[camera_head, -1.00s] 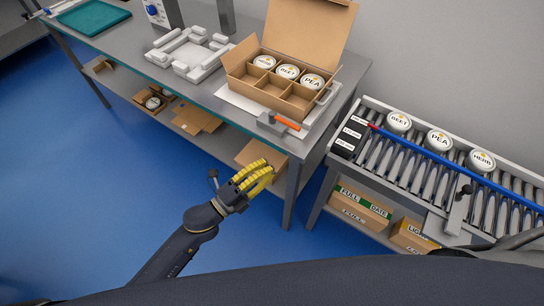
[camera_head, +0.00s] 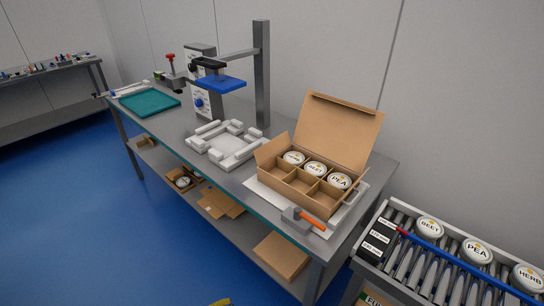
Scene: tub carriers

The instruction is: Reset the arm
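Only a small yellow tip of my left gripper (camera_head: 219,302) shows at the bottom edge. The rest of that arm is out of the picture, so I cannot see whether its fingers are open or shut, or whether it holds anything. The tip appears in front of the blue floor, away from the workbench (camera_head: 230,178). My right gripper is not in view.
An open cardboard box (camera_head: 285,190) on the bench holds three white-lidded tubs in its back row. An orange-handled tool (camera_head: 304,219) lies before it. A white fixture (camera_head: 226,144), press stand (camera_head: 262,75) and teal tray (camera_head: 149,102) stand leftward. Roller conveyor (camera_head: 440,262) carries labelled tubs.

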